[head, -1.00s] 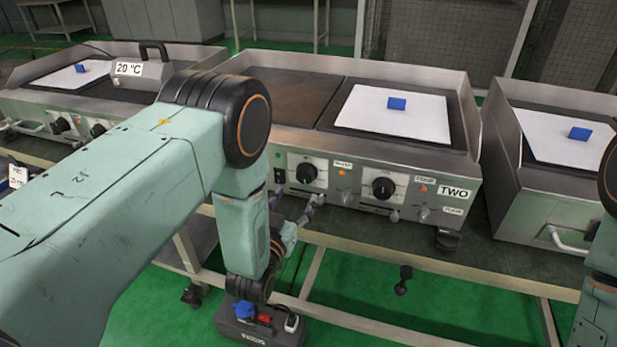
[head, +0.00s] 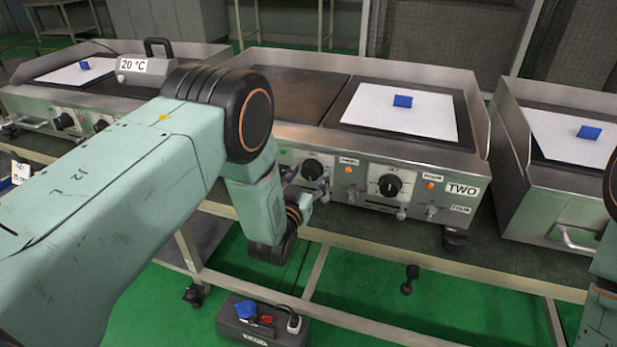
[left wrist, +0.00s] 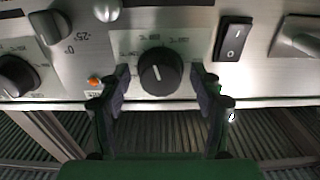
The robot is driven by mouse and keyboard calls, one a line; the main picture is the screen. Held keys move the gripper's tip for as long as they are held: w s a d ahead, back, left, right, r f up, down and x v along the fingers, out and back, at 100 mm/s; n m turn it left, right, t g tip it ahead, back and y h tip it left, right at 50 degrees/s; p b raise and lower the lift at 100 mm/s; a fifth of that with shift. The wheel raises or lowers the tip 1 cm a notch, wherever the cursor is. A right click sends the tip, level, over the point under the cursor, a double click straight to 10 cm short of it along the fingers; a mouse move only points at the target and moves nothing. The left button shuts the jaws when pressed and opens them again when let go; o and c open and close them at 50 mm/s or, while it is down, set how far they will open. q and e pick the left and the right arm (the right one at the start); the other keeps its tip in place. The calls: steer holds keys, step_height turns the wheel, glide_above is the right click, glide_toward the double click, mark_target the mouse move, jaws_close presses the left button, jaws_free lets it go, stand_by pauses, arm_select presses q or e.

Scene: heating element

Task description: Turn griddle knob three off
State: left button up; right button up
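The black round left-hand knob (head: 312,169) is on the front panel of the griddle labelled TWO (head: 462,189); the small label near it is too blurred to read. In the left wrist view this knob (left wrist: 160,72) lies between the spread fingers, with clear gaps on both sides and a white pointer line near upright. My left gripper (head: 305,198) is just in front of and below the knob, partly hidden by my arm. It is open in the left wrist view (left wrist: 160,98). My right gripper is not in view.
A second knob (head: 389,185) and an orange light (head: 431,185) are to the right. A black rocker switch (left wrist: 233,38) is beside the target knob. Blue blocks lie on white sheets on the griddles. A power strip (head: 262,322) is on the floor.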

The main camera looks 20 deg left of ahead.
arm_select(q)
steer(key=c, duration=1)
